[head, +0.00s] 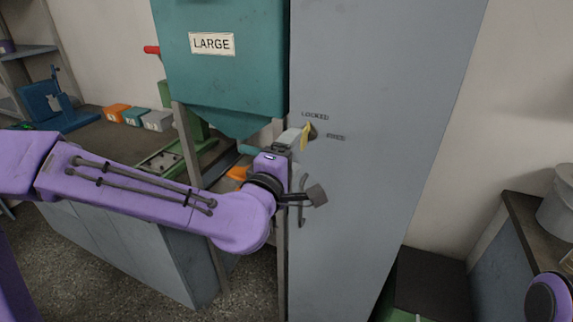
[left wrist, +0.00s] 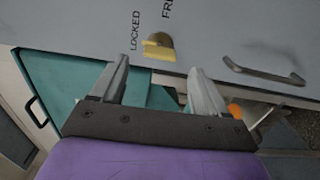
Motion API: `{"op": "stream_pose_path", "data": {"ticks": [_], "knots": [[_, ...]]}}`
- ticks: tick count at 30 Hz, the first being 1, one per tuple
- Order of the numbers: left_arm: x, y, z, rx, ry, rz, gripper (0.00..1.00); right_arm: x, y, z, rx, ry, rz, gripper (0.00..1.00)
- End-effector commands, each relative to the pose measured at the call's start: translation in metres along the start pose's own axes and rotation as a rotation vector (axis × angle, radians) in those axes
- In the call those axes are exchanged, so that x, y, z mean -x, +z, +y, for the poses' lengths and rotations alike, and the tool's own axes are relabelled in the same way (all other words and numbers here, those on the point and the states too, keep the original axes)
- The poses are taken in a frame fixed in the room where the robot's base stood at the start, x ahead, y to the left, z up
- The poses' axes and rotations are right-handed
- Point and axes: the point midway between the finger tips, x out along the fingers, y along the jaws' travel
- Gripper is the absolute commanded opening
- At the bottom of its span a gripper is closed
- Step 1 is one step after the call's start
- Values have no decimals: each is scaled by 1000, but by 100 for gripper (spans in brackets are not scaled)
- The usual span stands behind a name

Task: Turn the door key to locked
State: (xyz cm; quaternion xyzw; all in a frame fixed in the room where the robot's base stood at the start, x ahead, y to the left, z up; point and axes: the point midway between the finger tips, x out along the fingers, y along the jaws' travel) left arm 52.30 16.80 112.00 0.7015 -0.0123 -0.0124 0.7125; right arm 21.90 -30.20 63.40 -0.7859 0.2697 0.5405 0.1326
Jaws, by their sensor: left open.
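The yellow door key (head: 306,137) sits in a lock on the tall grey door (head: 365,200). LOCKED (head: 315,116) is marked above the lock and FREE (head: 336,137) to its right. The key's flat bow stands roughly upright in the head view. My left gripper (head: 303,166) is open in front of the door, close to the key. In the left wrist view, the key (left wrist: 159,50) lies beyond the fingertips of my left gripper (left wrist: 160,72), between them sideways, with nothing held. My right gripper is out of view.
A door handle (head: 302,205) is below the lock, near the lower finger; it also shows in the left wrist view (left wrist: 262,74). A teal hopper labelled LARGE (head: 225,80) stands left of the door. A bench with small boxes (head: 132,116) is further left.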

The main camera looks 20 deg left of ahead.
Motion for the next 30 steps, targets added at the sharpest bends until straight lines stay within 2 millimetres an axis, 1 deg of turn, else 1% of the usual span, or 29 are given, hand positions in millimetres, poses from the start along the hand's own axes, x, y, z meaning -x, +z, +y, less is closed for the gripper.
{"op": "stream_pose_path", "data": {"ticks": [1,2,3,7,11,21,23,24,25,26,29,30], "knots": [[12,0,-2,2,3,-2,74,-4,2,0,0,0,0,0],[15,-1,-7,4,5,1,74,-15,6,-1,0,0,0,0],[20,-1,-7,6,4,3,74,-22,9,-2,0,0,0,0],[32,-1,-4,4,1,3,74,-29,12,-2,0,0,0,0],[35,0,-1,1,-1,1,74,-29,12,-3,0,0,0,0],[34,0,0,0,-1,1,74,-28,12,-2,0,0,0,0],[34,1,1,-23,3,-9,74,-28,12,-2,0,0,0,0],[30,-3,-6,-66,-6,-3,74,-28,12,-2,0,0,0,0],[26,-6,-18,-99,-29,2,74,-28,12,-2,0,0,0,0],[23,-8,-34,-133,-61,6,74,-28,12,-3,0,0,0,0],[15,-20,-111,-269,-220,13,74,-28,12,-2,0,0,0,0],[17,-26,-149,-330,-298,11,74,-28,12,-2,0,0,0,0]]}}
